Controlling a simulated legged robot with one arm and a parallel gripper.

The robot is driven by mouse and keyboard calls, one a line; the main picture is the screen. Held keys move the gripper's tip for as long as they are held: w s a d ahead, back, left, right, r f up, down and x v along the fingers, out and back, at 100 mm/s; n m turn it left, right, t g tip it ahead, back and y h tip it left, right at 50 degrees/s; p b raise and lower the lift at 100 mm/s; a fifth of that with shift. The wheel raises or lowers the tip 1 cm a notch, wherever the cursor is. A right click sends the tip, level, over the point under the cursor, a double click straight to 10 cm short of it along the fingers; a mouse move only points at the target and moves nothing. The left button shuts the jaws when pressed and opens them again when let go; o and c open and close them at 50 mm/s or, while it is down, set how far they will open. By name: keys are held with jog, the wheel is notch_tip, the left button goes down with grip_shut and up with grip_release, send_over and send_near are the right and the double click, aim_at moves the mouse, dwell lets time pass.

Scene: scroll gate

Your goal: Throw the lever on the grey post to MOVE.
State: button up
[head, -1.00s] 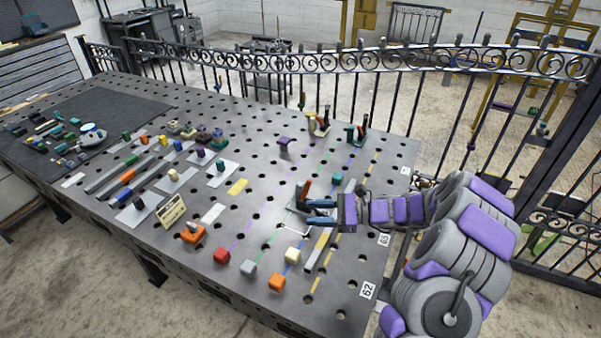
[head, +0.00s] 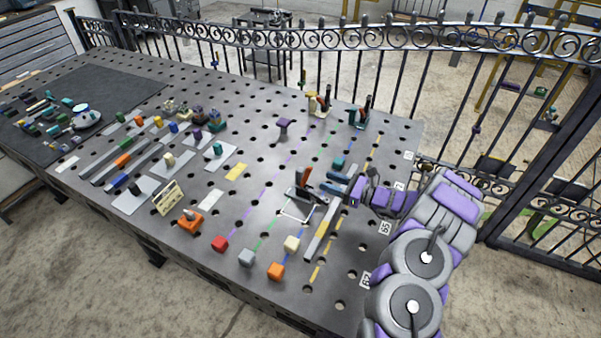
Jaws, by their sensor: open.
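The unit with a grey base (head: 292,194) stands on the perforated table, right of centre in the head view. It carries an upright dark and orange-red lever (head: 304,178). I take this to be the grey post's lever; any MOVE marking is too small to read. The fingers look empty and apart from the lever, though the exact gap is hard to judge.
A teal block (head: 338,162) sits just beyond my fingers. Two similar lever units, one yellowish (head: 319,105) and one green (head: 358,117), stand at the back. A white square outline (head: 296,212), a cream block (head: 291,244) and a grey-yellow bar (head: 322,232) lie nearer. An iron fence (head: 400,80) runs behind.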

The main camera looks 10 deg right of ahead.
aim_at(306, 177)
jog(key=b+x, duration=0.1)
jog(key=x, duration=1)
jog(key=shift+d, duration=0.15)
jog(key=shift+d, duration=0.1)
jog(key=shift+d, duration=0.1)
jog(key=shift+c, duration=1.4)
grip_shut()
jog(key=shift+r, duration=0.1)
